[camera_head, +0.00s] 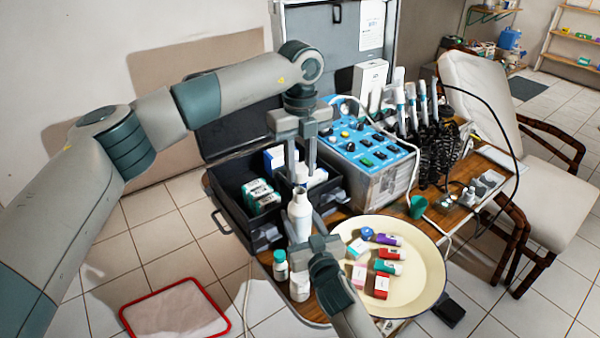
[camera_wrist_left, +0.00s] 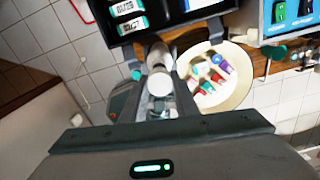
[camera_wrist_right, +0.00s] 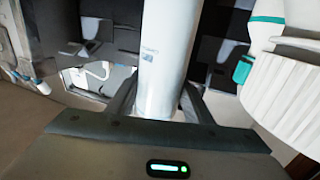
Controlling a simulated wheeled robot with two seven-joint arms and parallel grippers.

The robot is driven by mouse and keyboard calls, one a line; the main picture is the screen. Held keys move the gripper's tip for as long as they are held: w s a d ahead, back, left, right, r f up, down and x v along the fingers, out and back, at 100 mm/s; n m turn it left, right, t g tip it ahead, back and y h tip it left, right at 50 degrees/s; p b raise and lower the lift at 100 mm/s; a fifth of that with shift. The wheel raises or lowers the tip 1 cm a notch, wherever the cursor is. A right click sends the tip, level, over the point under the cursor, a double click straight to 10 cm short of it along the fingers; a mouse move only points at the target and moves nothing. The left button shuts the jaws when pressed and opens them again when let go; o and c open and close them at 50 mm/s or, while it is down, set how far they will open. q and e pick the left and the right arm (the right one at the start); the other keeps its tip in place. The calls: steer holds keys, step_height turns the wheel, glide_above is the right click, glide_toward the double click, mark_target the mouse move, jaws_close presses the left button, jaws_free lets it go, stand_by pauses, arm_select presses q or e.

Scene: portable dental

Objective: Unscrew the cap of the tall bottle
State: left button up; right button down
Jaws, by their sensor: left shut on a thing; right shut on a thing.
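The tall white bottle (camera_head: 300,217) stands upright at the table's left end, between the black case and the cream dish. My right gripper (camera_head: 314,243) is shut around its lower body. In the right wrist view the bottle's body (camera_wrist_right: 165,55) rises between my fingers. My left gripper (camera_head: 302,172) points down from above, its fingers shut on the bottle's white cap. In the left wrist view the round cap (camera_wrist_left: 160,84) shows between the fingers.
The cream dish (camera_head: 428,275) holds several small boxes. The black case (camera_head: 232,205) and the blue control box (camera_head: 385,185) stand behind. The table edge is near.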

steer(key=c, duration=0.8)
jaws_free()
steer(key=shift+s, duration=0.1)
steer(key=b+v, duration=0.1)
steer(key=v, duration=1)
steer(key=shift+s+d, duration=0.15)
steer(key=shift+s, duration=0.2)
